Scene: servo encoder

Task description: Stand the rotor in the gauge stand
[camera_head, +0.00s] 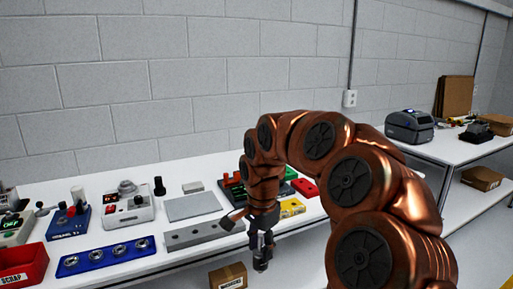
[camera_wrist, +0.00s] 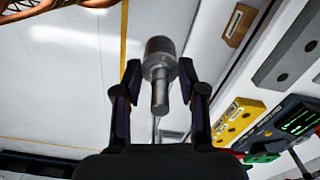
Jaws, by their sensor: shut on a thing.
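My gripper (camera_head: 262,236) is in front of the bench edge, pointing down, and is shut on the rotor (camera_head: 260,262). In the wrist view the rotor (camera_wrist: 160,62) is a grey metal cylinder with a thinner shaft, held between both fingertips (camera_wrist: 160,76). I cannot tell for sure which fixture is the gauge stand. A long grey block (camera_head: 203,235) lies near the front edge; in the wrist view the grey block (camera_wrist: 285,50) shows round holes.
A blue tray with several round metal pieces (camera_head: 105,256) and a red scrap bin (camera_head: 20,266) are at front left. A pale instrument (camera_head: 128,207) and grey plate (camera_head: 192,207) stand behind. A yellow block (camera_head: 292,208) is beside my arm. A cardboard box (camera_head: 228,276) is below the edge.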

